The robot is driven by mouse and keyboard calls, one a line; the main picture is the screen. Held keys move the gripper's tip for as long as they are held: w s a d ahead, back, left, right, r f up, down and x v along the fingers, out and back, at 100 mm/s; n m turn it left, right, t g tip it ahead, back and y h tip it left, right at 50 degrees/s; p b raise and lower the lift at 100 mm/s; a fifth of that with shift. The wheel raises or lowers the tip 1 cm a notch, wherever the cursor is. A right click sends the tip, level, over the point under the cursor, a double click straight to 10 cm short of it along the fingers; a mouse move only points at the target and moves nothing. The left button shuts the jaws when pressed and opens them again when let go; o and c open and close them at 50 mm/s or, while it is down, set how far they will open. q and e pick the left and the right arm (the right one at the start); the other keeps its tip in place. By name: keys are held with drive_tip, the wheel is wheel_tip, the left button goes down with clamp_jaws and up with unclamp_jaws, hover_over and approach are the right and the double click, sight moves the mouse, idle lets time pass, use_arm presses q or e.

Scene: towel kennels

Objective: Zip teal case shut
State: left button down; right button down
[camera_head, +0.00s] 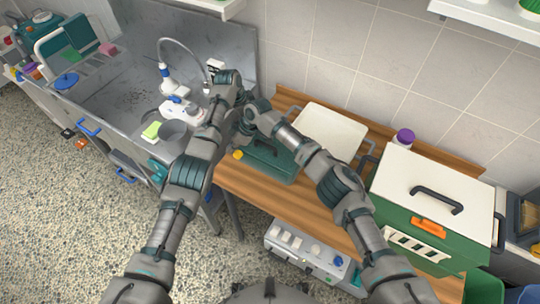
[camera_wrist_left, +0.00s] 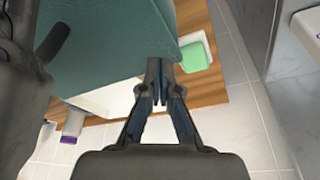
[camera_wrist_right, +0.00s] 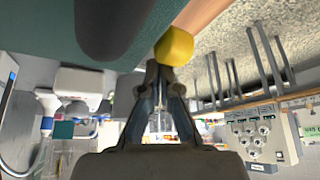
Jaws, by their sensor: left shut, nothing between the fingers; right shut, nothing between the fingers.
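The teal case (camera_head: 268,160) lies on the wooden counter, with a dark handle on top. A yellow block or tab (camera_head: 238,154) is at its left front corner. My right gripper (camera_head: 243,128) is by the case's left end. In the right wrist view its fingers (camera_wrist_right: 163,78) are shut and empty, close to the yellow piece (camera_wrist_right: 175,47); contact is unclear. In the left wrist view my left gripper's fingers (camera_wrist_left: 160,82) are shut and empty, near the edge of the teal surface (camera_wrist_left: 110,40) and a green block (camera_wrist_left: 197,54). The head view does not show the left fingertips clearly.
A white-lidded box (camera_head: 330,130) stands behind the case. A green bin with white lid (camera_head: 440,190) and a purple-capped bottle (camera_head: 403,138) are to the right. The steel sink (camera_head: 130,85) is at left. Bare counter (camera_head: 290,205) lies in front.

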sight(239, 154)
drive_tip(key=shift+s+d, duration=0.5)
drive_tip(key=shift+d, duration=0.3)
drive_tip(key=shift+s+d, duration=0.45)
drive_tip(key=shift+d, duration=0.35)
use_arm(q)
drive_tip(key=shift+a, duration=0.1)
use_arm(e)
drive_tip(key=shift+s+d, duration=3.15)
drive_tip(key=shift+d, duration=2.1)
use_arm(q)
drive_tip(key=shift+d, duration=0.25)
drive_tip(key=shift+a, duration=0.1)
use_arm(e)
wheel_tip(239, 154, up, 8)
drive_tip(key=shift+w+a, duration=0.3)
drive_tip(key=shift+a, duration=0.15)
use_arm(q)
drive_tip(key=shift+r, duration=0.1)
wheel_tip(239, 154, up, 7)
